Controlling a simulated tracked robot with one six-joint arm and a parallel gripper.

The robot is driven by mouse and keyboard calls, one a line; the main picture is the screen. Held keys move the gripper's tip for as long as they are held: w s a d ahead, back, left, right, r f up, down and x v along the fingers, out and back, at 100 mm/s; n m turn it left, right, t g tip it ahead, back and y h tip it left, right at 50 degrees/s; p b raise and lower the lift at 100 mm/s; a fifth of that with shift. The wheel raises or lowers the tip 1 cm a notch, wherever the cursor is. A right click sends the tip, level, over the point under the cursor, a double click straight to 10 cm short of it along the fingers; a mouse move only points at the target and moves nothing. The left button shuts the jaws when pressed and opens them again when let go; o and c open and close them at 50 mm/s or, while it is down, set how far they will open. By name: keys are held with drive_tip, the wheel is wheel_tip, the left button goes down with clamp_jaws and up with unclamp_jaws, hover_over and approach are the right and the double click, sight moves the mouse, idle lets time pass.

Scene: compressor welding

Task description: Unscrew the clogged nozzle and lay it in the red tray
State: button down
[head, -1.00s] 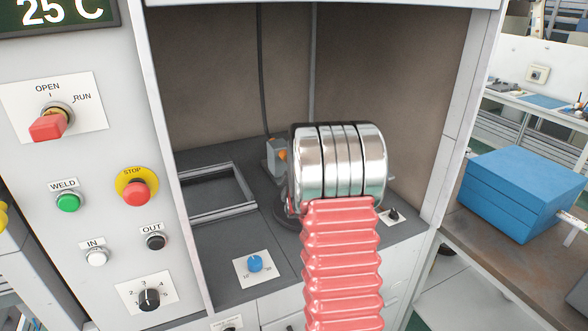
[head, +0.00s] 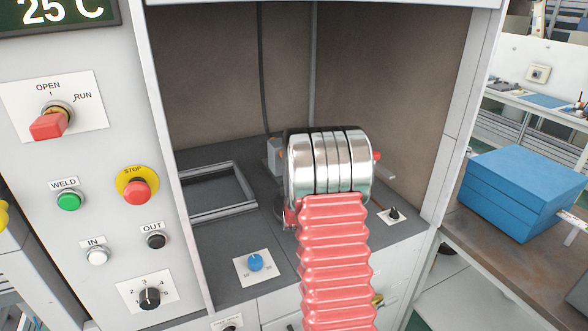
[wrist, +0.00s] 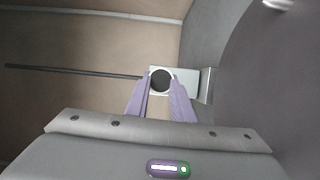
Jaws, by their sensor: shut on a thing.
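In the wrist view my gripper (wrist: 160,84) has its two purple fingers closed in on a dark round thing (wrist: 160,79), which looks like the nozzle seen end-on. It lies in front of a pale block (wrist: 188,80). In the head view that grey block (head: 274,155) shows at the left edge of my silver wrist, which hides the fingers and the nozzle. I cannot tell whether the nozzle is still threaded in. No red tray shows in either view.
A metal-framed recess (head: 222,190) lies at the left of the dark bench inside the booth. A blue knob (head: 255,263) and a black knob (head: 394,214) are at its front. The control panel (head: 100,230) stands left. A blue box (head: 520,195) sits on the right-hand bench.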

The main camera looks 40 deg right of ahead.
drive_tip(key=shift+f+n+t, duration=0.1)
drive_tip(key=shift+n+t, duration=0.4)
drive_tip(key=shift+n, duration=0.7)
drive_tip(key=shift+n+h, duration=0.4)
drive_tip(key=shift+n, duration=0.4)
drive_tip(key=c, duration=1.5)
unclamp_jaws()
drive_tip(key=shift+o, duration=0.2)
